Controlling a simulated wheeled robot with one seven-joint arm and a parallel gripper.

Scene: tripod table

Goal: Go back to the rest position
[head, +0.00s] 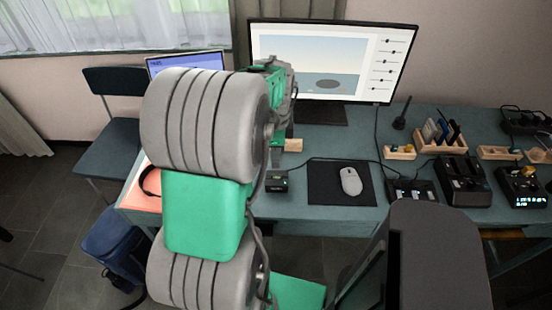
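My arm rises through the middle of the head view, with large grey ribbed joints and green links. Its far end, with my gripper (283,95), is over the desk in front of the monitor. The fingers are mostly hidden behind the arm, so I cannot tell whether they are open or shut, or whether they hold anything.
A teal desk (300,210) carries a monitor (330,58), a mouse (350,181) on a dark mat (322,186), a small black device (276,181), wooden holders (440,138) and electronic boxes (462,181). A chair (105,148) and blue bag (112,243) stand left.

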